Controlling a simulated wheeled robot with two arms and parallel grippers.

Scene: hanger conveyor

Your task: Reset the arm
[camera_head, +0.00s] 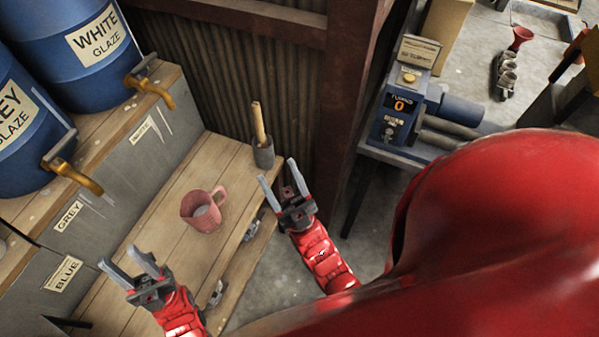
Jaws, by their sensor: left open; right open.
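My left gripper (130,266) is open and empty at the lower left, over the near part of the wooden bench. My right gripper (281,179) is open and empty beside the bench's right edge. Its fingers point up and away in the picture.
A grey cup (263,153) with a wooden stick stands at the bench's back. Blue barrels marked white glaze (83,50) and grey glaze (22,125) with brass taps are at left. A blue machine (402,110) showing 0 is at right. A corrugated wall (240,60) closes the back.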

